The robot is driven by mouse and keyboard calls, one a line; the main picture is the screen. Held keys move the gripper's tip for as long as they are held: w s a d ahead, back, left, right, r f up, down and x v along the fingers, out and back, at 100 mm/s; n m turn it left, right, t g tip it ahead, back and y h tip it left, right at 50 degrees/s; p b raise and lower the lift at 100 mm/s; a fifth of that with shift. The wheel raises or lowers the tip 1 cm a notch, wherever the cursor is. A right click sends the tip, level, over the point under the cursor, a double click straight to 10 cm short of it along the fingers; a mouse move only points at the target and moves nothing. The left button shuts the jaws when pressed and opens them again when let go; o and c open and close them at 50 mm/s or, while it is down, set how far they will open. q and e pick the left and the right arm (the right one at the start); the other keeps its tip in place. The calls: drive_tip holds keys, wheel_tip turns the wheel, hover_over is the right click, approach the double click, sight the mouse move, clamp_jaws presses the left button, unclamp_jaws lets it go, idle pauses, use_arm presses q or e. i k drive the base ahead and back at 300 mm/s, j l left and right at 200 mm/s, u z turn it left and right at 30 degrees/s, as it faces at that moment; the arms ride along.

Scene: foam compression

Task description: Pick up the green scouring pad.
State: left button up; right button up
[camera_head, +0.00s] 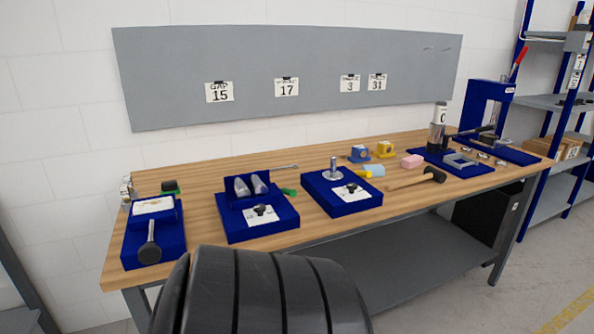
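A small dark green and black item (170,186) lies at the left back of the wooden workbench (205,177), behind the left blue stand. It may be the green scouring pad, but it is too small to tell. A brighter green piece (289,192) shows beside the second blue stand, partly hidden by it; I cannot tell what it is. Neither of my grippers is in view. A large ribbed black shape fills the bottom middle of the view and hides part of the bench front.
Blue stands (153,240) (258,225) (341,206) line the bench front. Light blue (374,170) and pink (412,161) blocks, a black-headed mallet (434,175) and a blue press (487,105) stand further right. Bare wood shows at the back left. Blue shelving (547,102) is at far right.

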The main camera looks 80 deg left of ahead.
sight(168, 187)
drive_tip(key=k+j, duration=0.4)
drive_tip(key=j, duration=0.2)
drive_tip(key=k+j, duration=0.85)
drive_tip(key=j, duration=0.3)
